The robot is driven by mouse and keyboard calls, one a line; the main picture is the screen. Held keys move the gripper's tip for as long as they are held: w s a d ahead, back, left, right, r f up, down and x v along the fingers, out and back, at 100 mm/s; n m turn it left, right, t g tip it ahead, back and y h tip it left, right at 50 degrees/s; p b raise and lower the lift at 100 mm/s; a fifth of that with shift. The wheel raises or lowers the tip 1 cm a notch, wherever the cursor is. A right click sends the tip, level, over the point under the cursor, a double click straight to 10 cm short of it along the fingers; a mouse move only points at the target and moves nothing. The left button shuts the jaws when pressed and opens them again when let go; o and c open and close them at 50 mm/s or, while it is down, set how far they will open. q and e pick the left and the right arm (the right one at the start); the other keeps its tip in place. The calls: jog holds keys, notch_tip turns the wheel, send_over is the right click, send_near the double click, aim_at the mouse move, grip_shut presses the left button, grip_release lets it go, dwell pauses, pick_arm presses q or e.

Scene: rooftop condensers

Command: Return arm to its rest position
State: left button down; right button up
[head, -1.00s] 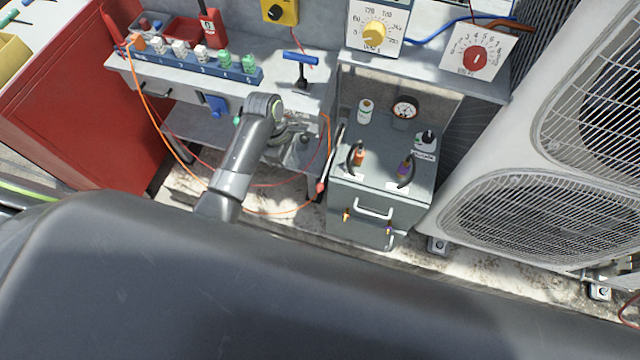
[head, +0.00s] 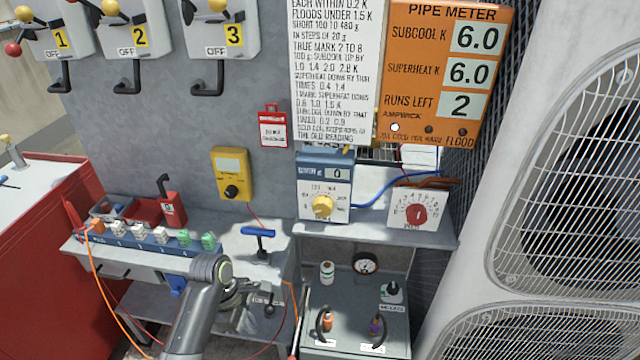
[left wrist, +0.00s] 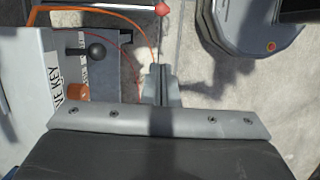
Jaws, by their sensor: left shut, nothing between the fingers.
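My left arm (head: 205,290) rises from the bottom of the head view, in front of the grey bench. Its gripper end points away and down at the bench front and is partly hidden behind the wrist. In the left wrist view the two fingers of my left gripper (left wrist: 160,85) are together with nothing between them. They point past a pale surface and a black ball-knob lever (left wrist: 96,51). An orange cable (left wrist: 100,17) passes beyond them. My right gripper is in neither view.
The bench carries a blue strip with white and green connectors (head: 160,236) and a blue T-handle (head: 258,233). Right of my arm stands a grey box (head: 355,310) with a gauge. A red cabinet (head: 40,260) is at left, a large condenser (head: 470,230) at right. Loose cables hang nearby.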

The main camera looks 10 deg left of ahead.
pick_arm(q)
jog(key=s+a+f+m+y, duration=0.15)
jog(key=s+f, duration=0.25)
jog(key=f, duration=0.4)
jog(key=s+a+f+m, duration=0.3)
jog(key=s+f, duration=0.1)
jog(key=f, duration=0.3)
jog(key=s+a+f+m, duration=0.2)
jog(key=s+f, duration=0.2)
jog(key=f, duration=0.4)
jog(key=s+a+f+m, duration=0.1)
jog(key=s+f+m, duration=0.2)
jog(key=s, duration=0.6)
jog(key=s+a+f+m+t+y, duration=0.1)
jog(key=s+f+m, duration=0.3)
jog(key=s, duration=0.5)
jog(key=s+a+f+m+y, duration=0.1)
jog(key=s+f+m, duration=0.2)
jog(key=s, duration=0.6)
notch_tip(320, 180, down, 2)
jog(key=shift+a+f+m, duration=0.2)
jog(key=shift+f+m, duration=0.05)
jog(key=shift+m, duration=0.1)
jog(key=shift+w, duration=0.1)
